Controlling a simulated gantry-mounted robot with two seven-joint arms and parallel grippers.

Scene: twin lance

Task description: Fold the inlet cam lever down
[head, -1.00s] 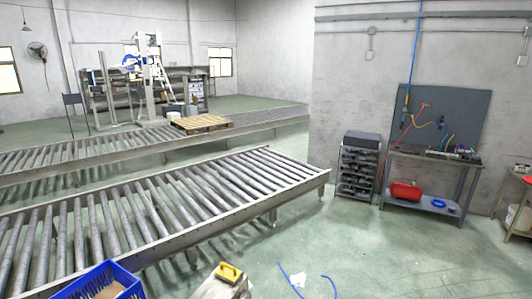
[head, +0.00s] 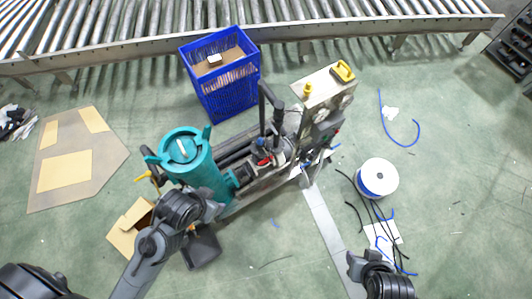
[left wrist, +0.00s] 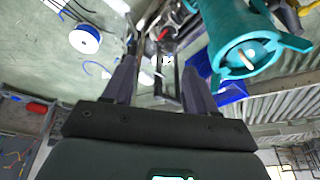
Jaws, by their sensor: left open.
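A pump skid stands on the floor in the head view, with an upright teal canister (head: 197,165) at its left end. Small red parts (head: 265,160) sit at the middle of the skid; red also shows in the left wrist view (left wrist: 163,33). I cannot make out which part is the inlet cam lever. My left gripper (head: 213,207) is just in front of the canister's lower part. In the left wrist view its two fingers (left wrist: 160,68) are apart with nothing gripped, and the canister (left wrist: 240,35) is to their right. My right gripper (head: 356,266) is low in the head view, away from the skid; its fingers are unclear.
A blue crate (head: 228,90) stands behind the skid. A white-and-blue hose reel (head: 377,178) and loose black and blue hoses lie to its right. Flat cardboard (head: 75,155) lies at left, an open carton (head: 125,235) near my left arm. The roller conveyor (head: 250,35) crosses the back.

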